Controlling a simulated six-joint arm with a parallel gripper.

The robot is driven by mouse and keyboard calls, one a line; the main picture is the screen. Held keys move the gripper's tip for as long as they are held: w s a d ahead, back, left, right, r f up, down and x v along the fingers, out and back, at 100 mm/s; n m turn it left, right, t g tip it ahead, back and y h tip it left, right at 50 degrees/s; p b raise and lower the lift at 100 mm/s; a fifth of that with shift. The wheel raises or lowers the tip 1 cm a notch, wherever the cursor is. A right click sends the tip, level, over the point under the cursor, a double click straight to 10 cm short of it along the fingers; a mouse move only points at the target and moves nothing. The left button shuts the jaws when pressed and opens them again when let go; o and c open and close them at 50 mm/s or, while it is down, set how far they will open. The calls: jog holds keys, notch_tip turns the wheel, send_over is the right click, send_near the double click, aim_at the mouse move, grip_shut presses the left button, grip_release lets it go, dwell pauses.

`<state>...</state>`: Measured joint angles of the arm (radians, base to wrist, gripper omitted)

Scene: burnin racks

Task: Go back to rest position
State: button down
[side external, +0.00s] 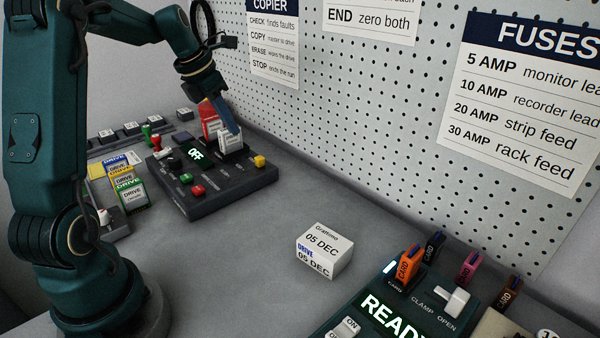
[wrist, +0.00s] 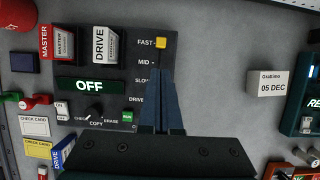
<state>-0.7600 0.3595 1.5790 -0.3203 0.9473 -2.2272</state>
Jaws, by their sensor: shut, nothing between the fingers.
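My gripper (side external: 234,131) is shut and empty, fingers pointing down over the dark copier box (side external: 225,190). In the wrist view the closed fingertips (wrist: 161,72) lie over the copier's right side, near the MID and SLOW labels. A red MASTER drive (wrist: 62,42) and a white DRIVE (wrist: 105,45) stand side by side in the copier. In the side view the fingers partly cover the white drive. The copier display (wrist: 90,86) reads OFF. A yellow knob (wrist: 161,43) is at FAST. I cannot tell whether the fingers touch anything.
A white box (side external: 324,250) marked 05 DEC stands on the grey table. A green reader (side external: 385,316) showing READY holds an orange card (side external: 408,266) at front right. Drives (side external: 128,182) stand at left. The pegboard (side external: 330,100) rises behind. Open table lies between copier and white box.

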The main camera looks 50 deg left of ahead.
jog(key=s+d+r+m+t, duration=0.1)
jog(key=s+d+r+m, duration=0.25)
jog(key=d+m, duration=0.4)
jog(key=s+d+r+m+t, duration=0.15)
jog(key=d+r+m, duration=0.3)
jog(key=d, duration=0.55)
jog(key=s+d+f+m, duration=0.2)
jog(key=s+m, duration=0.3)
jog(key=m, duration=0.7)
jog(key=s+d+f+m+g, duration=0.1)
jog(key=s+f+m, duration=0.3)
jog(key=m, duration=0.8)
jog(key=shift+s+d+f, duration=0.4)
jog(key=shift+s+d, duration=0.1)
jog(key=shift+s, duration=0.6)
